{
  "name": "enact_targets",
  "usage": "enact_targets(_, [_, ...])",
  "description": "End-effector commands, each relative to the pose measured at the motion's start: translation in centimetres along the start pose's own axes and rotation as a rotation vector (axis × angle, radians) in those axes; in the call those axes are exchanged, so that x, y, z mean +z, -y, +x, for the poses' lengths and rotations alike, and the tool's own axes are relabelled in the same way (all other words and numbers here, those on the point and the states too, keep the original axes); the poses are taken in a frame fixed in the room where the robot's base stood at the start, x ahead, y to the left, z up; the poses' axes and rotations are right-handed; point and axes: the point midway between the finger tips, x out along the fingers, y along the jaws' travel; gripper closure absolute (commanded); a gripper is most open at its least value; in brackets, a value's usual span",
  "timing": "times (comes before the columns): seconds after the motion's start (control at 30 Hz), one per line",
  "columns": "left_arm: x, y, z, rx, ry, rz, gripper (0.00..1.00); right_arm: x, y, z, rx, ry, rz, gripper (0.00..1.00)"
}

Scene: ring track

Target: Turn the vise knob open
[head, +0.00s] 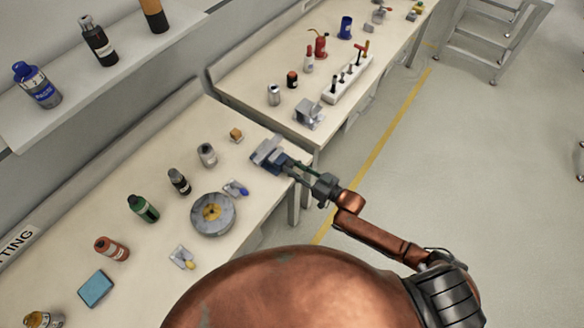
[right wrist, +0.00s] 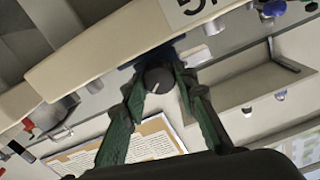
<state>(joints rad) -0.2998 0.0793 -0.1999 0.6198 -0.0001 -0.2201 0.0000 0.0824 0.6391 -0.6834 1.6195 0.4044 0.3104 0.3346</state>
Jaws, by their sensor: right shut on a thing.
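The vise (head: 266,151) is a grey and blue block at the right edge of the near workbench in the head view. Its knob (right wrist: 157,78) is round and dark with a pale mark, and shows in the right wrist view below the bench edge. My right gripper (head: 300,169) reaches the vise from the right. Its two green fingers stand on either side of the knob in the right wrist view and are shut on it. In the head view the knob is hidden or too small to make out. My left gripper is not in view.
The near workbench (head: 150,170) holds several bottles, a round grey disc (head: 213,228), a small orange block (head: 236,134) and a blue box (head: 96,288). A second bench beyond holds a white tool rack (head: 347,92). Open floor with a yellow line (head: 385,135) lies to the right.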

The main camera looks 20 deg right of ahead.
Motion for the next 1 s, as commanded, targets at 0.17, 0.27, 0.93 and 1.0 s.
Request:
enact_targets(0.17, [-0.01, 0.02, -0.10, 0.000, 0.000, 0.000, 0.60, 0.02, 0.09, 0.00, -0.001, -0.001, -0.041, 0.97])
enact_targets(0.27, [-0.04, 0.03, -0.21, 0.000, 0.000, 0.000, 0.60, -0.02, 0.08, 0.01, 0.000, -0.001, -0.115, 0.97])
enact_targets(0.93, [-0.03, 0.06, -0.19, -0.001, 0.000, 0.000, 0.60, 0.00, 0.07, 0.01, -0.001, -0.001, -0.134, 0.55])
enact_targets(1.0, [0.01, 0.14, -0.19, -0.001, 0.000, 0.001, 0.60, 0.00, 0.07, 0.01, -0.001, -0.001, -0.134, 0.55])
